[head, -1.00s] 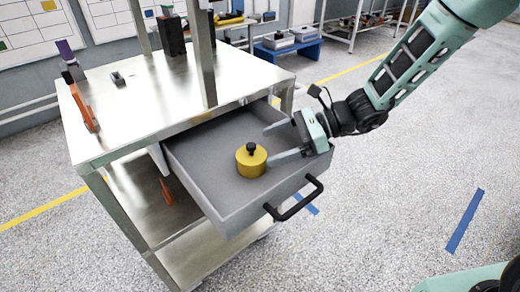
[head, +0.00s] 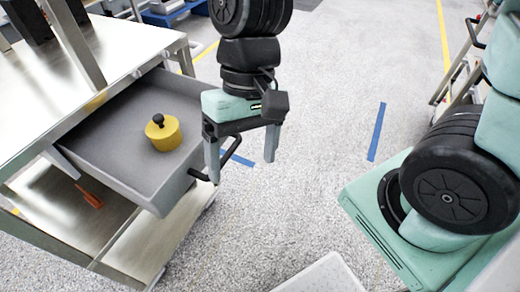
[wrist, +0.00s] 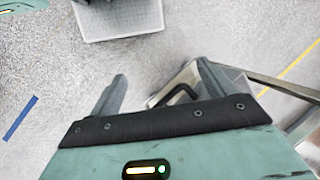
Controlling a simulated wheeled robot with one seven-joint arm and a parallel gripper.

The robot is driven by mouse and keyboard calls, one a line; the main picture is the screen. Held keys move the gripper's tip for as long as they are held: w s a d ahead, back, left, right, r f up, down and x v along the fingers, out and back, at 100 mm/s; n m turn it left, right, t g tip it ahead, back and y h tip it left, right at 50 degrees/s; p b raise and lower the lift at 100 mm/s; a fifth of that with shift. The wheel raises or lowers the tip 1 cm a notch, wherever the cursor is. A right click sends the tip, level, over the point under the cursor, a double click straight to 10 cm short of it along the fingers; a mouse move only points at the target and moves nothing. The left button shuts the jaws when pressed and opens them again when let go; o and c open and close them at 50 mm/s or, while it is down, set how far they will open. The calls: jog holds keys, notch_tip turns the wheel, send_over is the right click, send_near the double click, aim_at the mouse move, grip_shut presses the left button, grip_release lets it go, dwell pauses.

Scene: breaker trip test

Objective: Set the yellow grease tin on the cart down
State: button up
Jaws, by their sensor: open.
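The yellow grease tin (head: 163,132), with a black knob on its lid, stands upright in the open grey drawer (head: 120,105) of the metal cart (head: 145,38). My gripper (head: 243,170) is open and empty, pointing down to the right of the drawer, apart from the tin. Its left finger hangs close to the drawer's black handle (head: 198,172) in the head view; I cannot tell whether they touch. In the wrist view the open fingers (wrist: 160,90) show with the drawer handle (wrist: 176,93) between them, farther off. The tin is not visible in the wrist view.
A light grey crate (head: 322,278) lies on the floor at the bottom of the head view; it also shows in the wrist view (wrist: 120,18). Blue tape strips (head: 377,132) mark the speckled floor. An orange-handled tool (head: 90,196) is on the cart's lower level.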

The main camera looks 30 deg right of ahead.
jog(key=s+n+t, duration=0.1)
jog(key=n, duration=0.1)
jog(key=d+r+n+t+h, duration=0.1)
jog(key=n, duration=0.1)
jog(key=s+n+t+h, duration=0.1)
jog(key=n, duration=0.1)
jog(key=shift+s+d+r, duration=0.15)
jog(key=shift+s+d, duration=0.15)
jog(key=shift+d, duration=0.1)
notch_tip(320, 180, up, 3)
jog(key=p, duration=0.2)
jog(key=shift+f+p, duration=0.2)
jog(key=shift+p, duration=0.1)
